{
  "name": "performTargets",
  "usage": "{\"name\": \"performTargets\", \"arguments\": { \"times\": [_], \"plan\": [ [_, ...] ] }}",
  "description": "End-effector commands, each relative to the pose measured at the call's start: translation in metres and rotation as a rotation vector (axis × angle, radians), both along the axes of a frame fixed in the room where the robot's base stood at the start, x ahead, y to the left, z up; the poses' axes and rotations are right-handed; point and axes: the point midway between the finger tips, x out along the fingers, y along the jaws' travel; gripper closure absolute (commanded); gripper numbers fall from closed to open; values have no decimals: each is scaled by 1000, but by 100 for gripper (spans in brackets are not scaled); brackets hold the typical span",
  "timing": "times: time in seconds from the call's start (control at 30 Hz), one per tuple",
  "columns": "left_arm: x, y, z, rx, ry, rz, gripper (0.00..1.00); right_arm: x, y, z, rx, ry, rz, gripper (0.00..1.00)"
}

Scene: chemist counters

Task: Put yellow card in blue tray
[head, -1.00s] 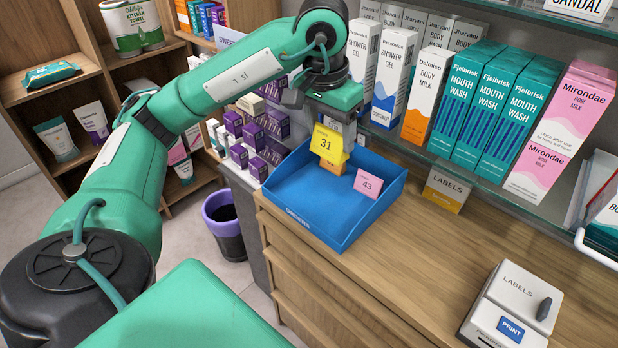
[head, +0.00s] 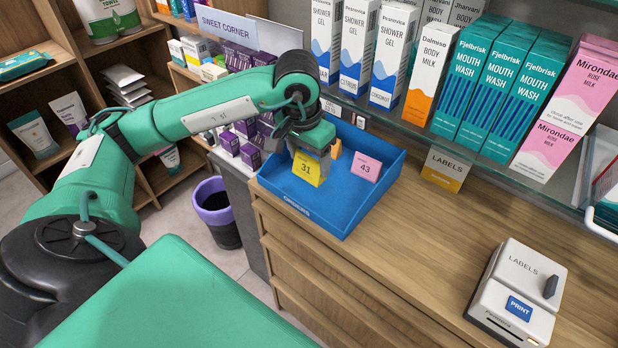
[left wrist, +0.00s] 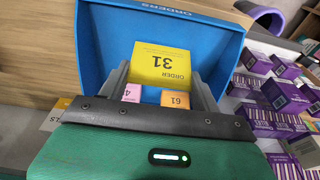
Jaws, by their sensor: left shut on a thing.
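The yellow card (head: 306,169), marked 31, is in my left gripper (head: 318,152), which is shut on it. The card is low inside the blue tray (head: 332,222) marked ORDERS, towards its left side. I cannot tell whether the card touches the tray floor. In the left wrist view the yellow card (left wrist: 161,64) is between the two grey fingers, with the blue tray (left wrist: 215,34) around it. A pink card (head: 366,167), marked 43, stands in the tray to the right. An orange card (left wrist: 175,99), marked 61, is mostly hidden behind my gripper in the head view. My right gripper is out of view.
A labels box (head: 446,170) stands on the wooden counter right of the tray. A white label printer (head: 518,290) is at the front right. Shelves with boxed bottles rise behind the tray. A bin (head: 216,212) is on the floor left of the counter.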

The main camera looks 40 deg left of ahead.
Motion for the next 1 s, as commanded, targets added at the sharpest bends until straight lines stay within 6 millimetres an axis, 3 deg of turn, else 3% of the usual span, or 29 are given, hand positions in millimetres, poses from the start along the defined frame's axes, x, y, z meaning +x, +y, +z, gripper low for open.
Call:
{"name": "performTargets", "arguments": {
  "times": [0.1,0.37,0.6,1.0],
  "plan": [
    [-1,0,-21,1,5,-1,56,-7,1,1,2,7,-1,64],
    [0,0,-39,0,0,0,56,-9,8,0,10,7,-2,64],
    [-1,0,-70,0,3,0,56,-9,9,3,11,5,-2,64],
    [0,0,-76,0,0,0,56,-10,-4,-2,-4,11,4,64]
  ]
}}
